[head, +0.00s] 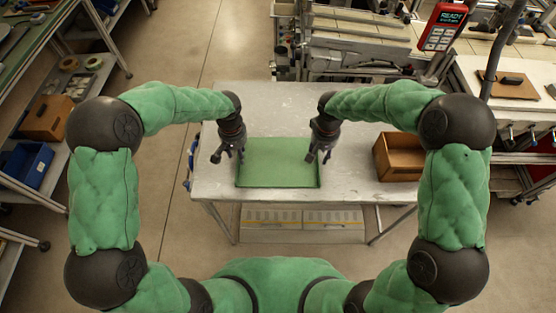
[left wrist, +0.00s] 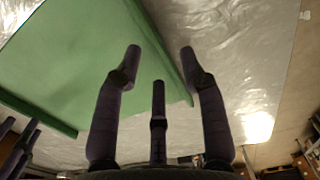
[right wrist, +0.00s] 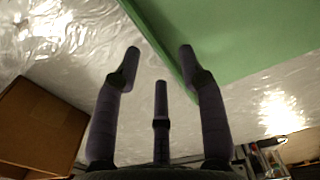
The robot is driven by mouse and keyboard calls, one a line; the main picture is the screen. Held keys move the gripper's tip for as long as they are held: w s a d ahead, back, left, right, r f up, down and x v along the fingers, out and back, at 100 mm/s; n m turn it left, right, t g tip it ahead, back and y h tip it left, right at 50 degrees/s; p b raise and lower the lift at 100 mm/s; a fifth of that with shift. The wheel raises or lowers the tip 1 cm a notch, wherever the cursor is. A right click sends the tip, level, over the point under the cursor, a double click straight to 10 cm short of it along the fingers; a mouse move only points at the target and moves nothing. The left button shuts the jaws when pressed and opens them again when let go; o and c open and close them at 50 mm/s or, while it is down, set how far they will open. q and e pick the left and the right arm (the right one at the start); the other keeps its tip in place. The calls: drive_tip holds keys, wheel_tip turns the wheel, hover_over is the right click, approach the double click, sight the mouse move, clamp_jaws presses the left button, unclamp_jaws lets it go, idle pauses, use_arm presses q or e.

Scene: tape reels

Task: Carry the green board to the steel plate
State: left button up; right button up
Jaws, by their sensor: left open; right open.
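The green board (head: 277,163) lies flat on a worn, pale metal-topped table (head: 352,178), with raised rims along its left and right sides. My left gripper (head: 228,156) is open and empty at the board's left side. In the left wrist view the board's rim (left wrist: 160,50) runs between its spread fingers. My right gripper (head: 319,156) is open at the board's right side. In the right wrist view the board's edge (right wrist: 158,45) passes between its fingers. Neither gripper visibly grips the board. I cannot make out a separate steel plate.
An open brown box (head: 398,157) stands on the table to the right of the board. Behind the table is machinery (head: 350,45) with a red handheld display (head: 443,27). Shelving with a blue bin (head: 27,165) stands at the left. Floor is clear left of the table.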

use_arm(q)
drive_tip(key=shift+f, duration=1.05)
use_arm(e)
drive_tip(key=shift+f, duration=1.05)
use_arm(q)
drive_tip(key=shift+c, duration=0.3)
use_arm(e)
drive_tip(key=shift+c, duration=0.3)
use_arm(q)
clamp_jaws()
use_arm(e)
clamp_jaws()
